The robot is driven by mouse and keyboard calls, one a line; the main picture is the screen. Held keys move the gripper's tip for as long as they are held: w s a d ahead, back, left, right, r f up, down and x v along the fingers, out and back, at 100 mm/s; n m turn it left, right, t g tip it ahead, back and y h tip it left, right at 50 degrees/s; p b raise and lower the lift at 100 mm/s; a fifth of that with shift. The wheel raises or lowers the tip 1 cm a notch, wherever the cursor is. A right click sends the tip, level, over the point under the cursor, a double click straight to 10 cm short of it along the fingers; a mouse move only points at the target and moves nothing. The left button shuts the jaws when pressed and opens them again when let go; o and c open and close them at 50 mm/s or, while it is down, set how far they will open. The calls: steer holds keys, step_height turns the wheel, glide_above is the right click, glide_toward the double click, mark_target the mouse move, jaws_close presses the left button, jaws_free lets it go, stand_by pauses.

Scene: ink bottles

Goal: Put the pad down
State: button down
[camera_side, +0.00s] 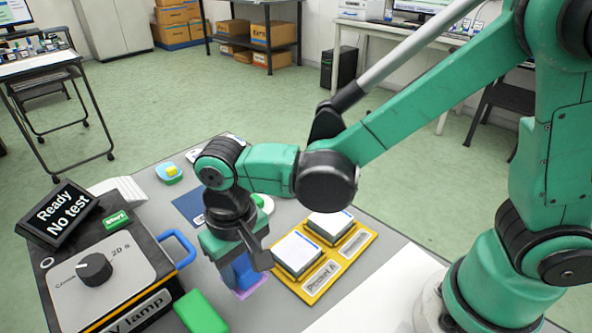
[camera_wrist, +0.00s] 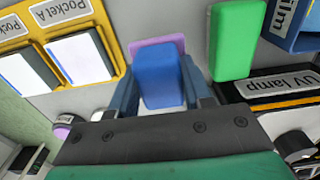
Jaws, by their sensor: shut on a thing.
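My gripper (camera_wrist: 162,90) is shut on a blue block (camera_wrist: 160,72), which sits between the two fingers in the wrist view. The blue block also shows below my gripper in the side view (camera_side: 243,270). A flat pink-purple piece (camera_wrist: 160,43) shows just beyond the block's far end. It also shows at the block's lower end in the side view (camera_side: 252,288), close to the grey table. I cannot tell whether this piece is joined to the block or lies under it. The fingers hide part of the block.
A yellow tray (camera_side: 318,292) with two white-topped blocks, one at Pocket A, stands right of my gripper. A dark blue sheet (camera_side: 187,206) lies behind.

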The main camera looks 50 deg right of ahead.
mark_target(245, 281)
steer(key=shift+f, duration=1.95)
steer(key=shift+f, duration=0.15)
steer(key=shift+c, duration=1.9)
jaws_free()
